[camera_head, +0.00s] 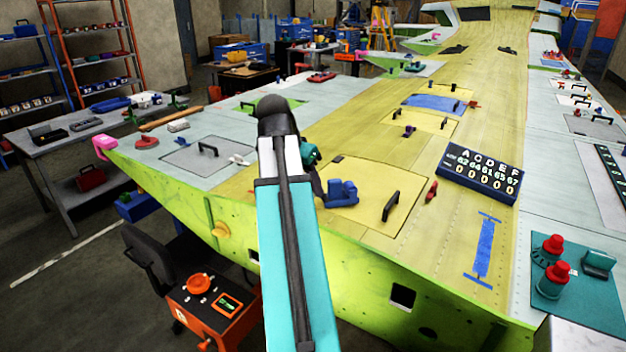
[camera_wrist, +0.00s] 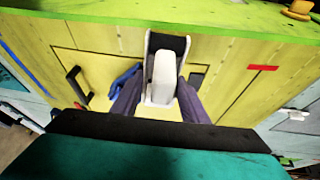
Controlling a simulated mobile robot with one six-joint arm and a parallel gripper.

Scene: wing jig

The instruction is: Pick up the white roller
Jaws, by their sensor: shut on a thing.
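In the wrist view, the white roller (camera_wrist: 164,72) is upright in the picture between the two dark fingers of my gripper (camera_wrist: 160,98). The fingers are shut on its pale body, and a dark part shows behind its top end. The yellow-green wing panel lies behind it, and I cannot tell whether the roller touches the panel. In the head view, my own teal arm covers most of the gripper, and the roller is hidden.
A blue tool (camera_head: 341,193) and a black handle (camera_head: 391,206) are on the wing (camera_head: 370,165) right of my arm. A dark number board (camera_head: 482,175) stands farther right. An orange cart (camera_head: 215,305) and a chair (camera_head: 150,262) stand below the wing's left edge.

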